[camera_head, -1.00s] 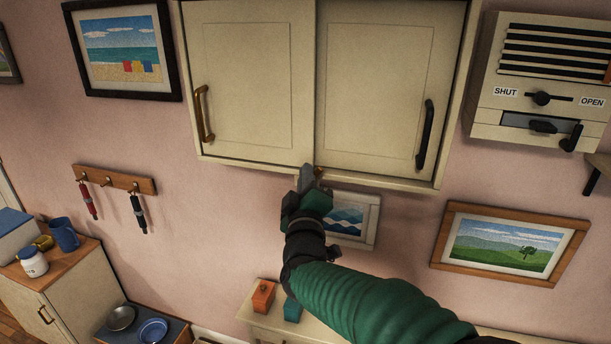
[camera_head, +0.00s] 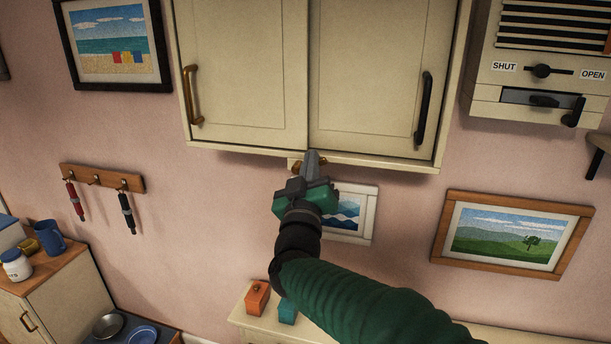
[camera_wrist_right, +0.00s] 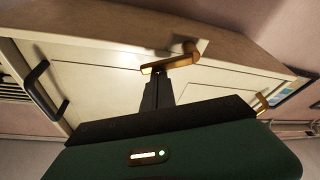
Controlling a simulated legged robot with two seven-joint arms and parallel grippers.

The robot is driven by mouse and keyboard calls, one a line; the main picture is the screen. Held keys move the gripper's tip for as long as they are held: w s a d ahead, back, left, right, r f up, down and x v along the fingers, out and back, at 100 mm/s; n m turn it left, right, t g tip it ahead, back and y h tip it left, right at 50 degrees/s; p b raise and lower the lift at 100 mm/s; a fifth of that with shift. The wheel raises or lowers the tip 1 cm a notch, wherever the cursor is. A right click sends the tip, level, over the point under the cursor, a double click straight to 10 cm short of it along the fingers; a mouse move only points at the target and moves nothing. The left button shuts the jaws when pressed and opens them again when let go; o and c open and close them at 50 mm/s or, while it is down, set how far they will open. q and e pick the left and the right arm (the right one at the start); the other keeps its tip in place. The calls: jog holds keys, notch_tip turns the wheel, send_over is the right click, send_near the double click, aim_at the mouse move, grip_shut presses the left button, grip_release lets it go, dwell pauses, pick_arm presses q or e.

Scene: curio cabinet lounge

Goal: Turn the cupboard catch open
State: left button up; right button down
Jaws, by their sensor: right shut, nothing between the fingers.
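The cream cupboard (camera_head: 375,75) hangs high on the wall with two closed-looking doors. A brass catch (camera_head: 295,165) sits at its bottom edge, near the seam between the doors. In the head view my right gripper (camera_head: 311,158) is over the catch and hides part of it. In the right wrist view the catch (camera_wrist_right: 168,65) is a brass bar on a round pivot, lying roughly along the cupboard's lower edge. The shut, empty fingertips (camera_wrist_right: 157,78) are right at the bar; I cannot tell whether they touch. My left gripper is not in view.
A brass handle (camera_head: 191,95) is on the left door and a black handle (camera_head: 423,108) on the right. A vent box (camera_head: 530,108) with a slider hangs at right. Framed pictures (camera_head: 512,235) and a hook rack (camera_head: 100,178) are lower on the wall.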

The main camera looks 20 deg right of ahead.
jog(key=shift+s+d+f+m+g+h+b, duration=0.2)
jog(key=shift+f+m+h+b, duration=0.3)
jog(key=shift+m+b, duration=0.55)
jog(key=shift+d+f+m+g+h+b, duration=0.1)
jog(key=shift+f+m+g+h+b, duration=0.35)
jog(key=shift+m, duration=0.9)
jog(key=shift+s+d+f+m+g+h+b, duration=0.2)
jog(key=shift+m+h+b, duration=0.45)
jog(key=shift+m+b, duration=0.45)
jog(key=shift+w, duration=0.1)
